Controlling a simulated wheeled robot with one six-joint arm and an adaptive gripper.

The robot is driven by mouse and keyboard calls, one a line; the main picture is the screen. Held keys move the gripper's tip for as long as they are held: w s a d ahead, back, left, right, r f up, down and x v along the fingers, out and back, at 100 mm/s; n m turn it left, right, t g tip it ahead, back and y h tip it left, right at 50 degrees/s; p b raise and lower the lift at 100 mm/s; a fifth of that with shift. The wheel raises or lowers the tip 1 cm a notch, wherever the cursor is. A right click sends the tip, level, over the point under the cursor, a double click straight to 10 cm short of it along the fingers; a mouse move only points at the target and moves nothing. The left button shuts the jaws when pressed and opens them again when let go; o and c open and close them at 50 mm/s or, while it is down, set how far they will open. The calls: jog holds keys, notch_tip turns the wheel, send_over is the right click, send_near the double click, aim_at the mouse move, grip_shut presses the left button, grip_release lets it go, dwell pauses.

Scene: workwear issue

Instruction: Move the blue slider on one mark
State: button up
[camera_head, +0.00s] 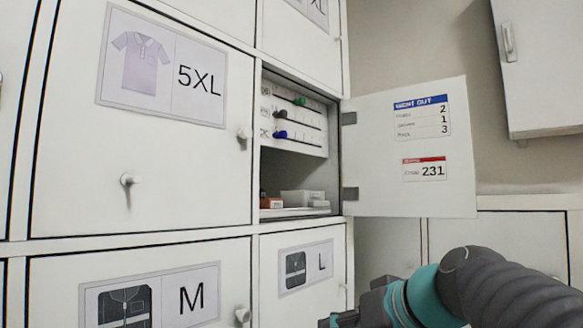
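The blue slider (281,134) is a small round knob on the lowest of three horizontal tracks. It sits near the left end of its track. The slider panel (310,133) is inside an open cabinet compartment. A dark slider (281,115) is on the middle track and a green slider (299,101) is on the top track. My gripper (338,321) is at the bottom edge of the view, below and in front of the compartment and apart from it. Its fingers are mostly cut off, so its opening is hidden.
The open door (410,155) stands to the right of the compartment, with a "WENT OUT" label and a 231 label. Small boxes (300,198) lie on the compartment floor. Shut doors with knobs surround it, marked 5XL (160,65), M (190,300) and L (306,266).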

jog(key=w+a+r+n+t+y+b, duration=0.1)
jog(key=w+r+n+y, duration=0.2)
jog(key=r, duration=0.5)
jog(key=w+r+t+y+b, duration=0.1)
jog(key=w+r+t+y, duration=0.1)
jog(key=w+r, duration=0.5)
jog(key=n+t+y, duration=0.2)
jog(key=n+y, duration=0.2)
jog(key=y, duration=0.1)
send_near(285, 135)
jog(key=shift+g, duration=0.3)
jog(key=p+x, duration=0.3)
jog(key=x, duration=0.2)
jog(key=p+x, duration=0.2)
jog(key=shift+w+r+p, duration=0.15)
jog(key=shift+r+p, duration=0.2)
jog(key=shift+r, duration=0.05)
jog(key=shift+w+a+r, duration=0.1)
jog(key=shift+w+a, duration=0.25)
jog(key=shift+a, duration=0.15)
jog(key=shift+c, duration=0.2)
grip_shut()
